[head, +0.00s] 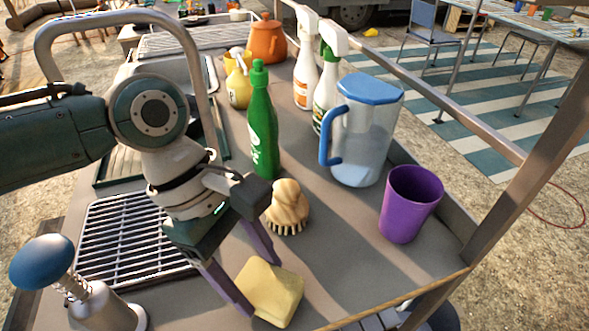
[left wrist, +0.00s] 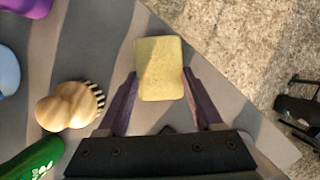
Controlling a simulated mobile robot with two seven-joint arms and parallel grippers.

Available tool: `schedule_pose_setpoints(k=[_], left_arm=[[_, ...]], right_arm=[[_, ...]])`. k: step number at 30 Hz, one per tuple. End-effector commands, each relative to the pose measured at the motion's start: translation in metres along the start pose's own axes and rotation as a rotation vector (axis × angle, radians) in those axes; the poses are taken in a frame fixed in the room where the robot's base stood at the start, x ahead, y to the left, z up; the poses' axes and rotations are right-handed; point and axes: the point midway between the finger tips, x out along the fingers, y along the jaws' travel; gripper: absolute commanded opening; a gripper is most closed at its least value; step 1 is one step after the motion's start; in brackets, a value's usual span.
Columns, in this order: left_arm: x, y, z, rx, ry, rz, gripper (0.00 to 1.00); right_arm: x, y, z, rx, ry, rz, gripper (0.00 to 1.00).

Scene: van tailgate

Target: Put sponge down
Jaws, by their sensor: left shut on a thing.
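The yellow sponge (head: 272,292) is between the purple fingers of my left gripper (head: 258,284), near the front edge of the grey counter (head: 333,255). In the left wrist view the sponge (left wrist: 160,70) sits between the fingertips (left wrist: 159,88), sticking out beyond them. The gripper is shut on it, pointing down. The sponge is at or just above the counter; I cannot tell whether it touches. My right gripper is not in view.
A wooden brush (head: 287,205) stands just behind the sponge. A green bottle (head: 262,125), a blue-lidded pitcher (head: 362,135) and a purple cup (head: 410,205) stand farther back and right. A metal rack (head: 135,238) and a blue-topped dispenser (head: 95,300) are left. Bare counter lies between sponge and cup.

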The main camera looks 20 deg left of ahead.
Motion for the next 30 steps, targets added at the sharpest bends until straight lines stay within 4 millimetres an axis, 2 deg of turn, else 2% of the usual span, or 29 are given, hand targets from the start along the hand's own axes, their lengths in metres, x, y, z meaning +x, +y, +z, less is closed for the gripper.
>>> schedule_pose_setpoints(k=[1, 12, 13, 20, 27, 30], left_arm=[[0.0048, -0.0001, -0.0020, 0.000, 0.000, -0.001, 0.23], [0.0073, 0.0001, -0.0032, 0.000, 0.000, 0.000, 0.23], [0.0065, 0.0002, -0.0030, 0.000, 0.000, 0.000, 0.71], [0.0063, 0.0001, -0.0029, 0.000, 0.000, 0.000, 0.97], [0.0058, 0.0002, -0.0028, 0.001, 0.000, 0.000, 0.98], [-0.0003, 0.0003, -0.0015, 0.001, 0.000, 0.001, 0.98]], right_arm=[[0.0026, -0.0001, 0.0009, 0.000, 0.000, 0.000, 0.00], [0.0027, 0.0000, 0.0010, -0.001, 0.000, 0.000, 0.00], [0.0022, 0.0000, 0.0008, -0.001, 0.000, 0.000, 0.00], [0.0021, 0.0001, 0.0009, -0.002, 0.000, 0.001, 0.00], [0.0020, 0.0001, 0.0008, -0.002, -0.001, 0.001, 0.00], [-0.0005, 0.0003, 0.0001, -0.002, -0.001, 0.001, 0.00]])
